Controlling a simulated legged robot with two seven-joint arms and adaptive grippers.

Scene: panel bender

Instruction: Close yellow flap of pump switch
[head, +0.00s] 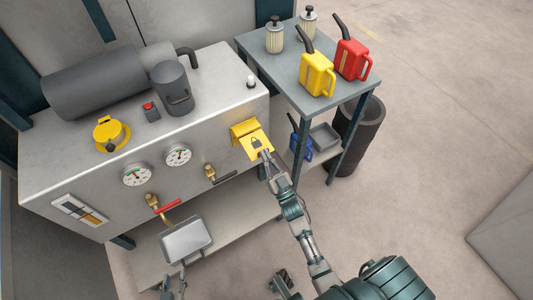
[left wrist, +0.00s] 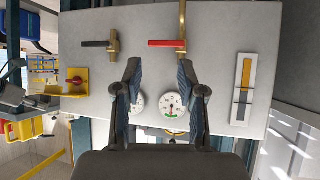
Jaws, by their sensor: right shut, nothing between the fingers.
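The yellow pump switch housing (head: 243,129) is on the front of the grey machine, at its right end. Its yellow flap (head: 255,143), marked with a padlock, sticks out from the panel and stands open. In the left wrist view the housing (left wrist: 75,90) shows a red knob (left wrist: 76,80) uncovered. My right gripper (head: 266,157) is shut and empty, at the flap's outer edge; whether it touches cannot be told. My left gripper (head: 173,284) is low, below the metal tray, and its fingers are apart and empty in the left wrist view (left wrist: 158,68).
Two gauges (head: 137,175), a red-handled valve (head: 163,206) and a black-handled valve (head: 222,178) sit on the panel left of the switch. A side table (head: 284,72) with yellow and red cans stands at the right.

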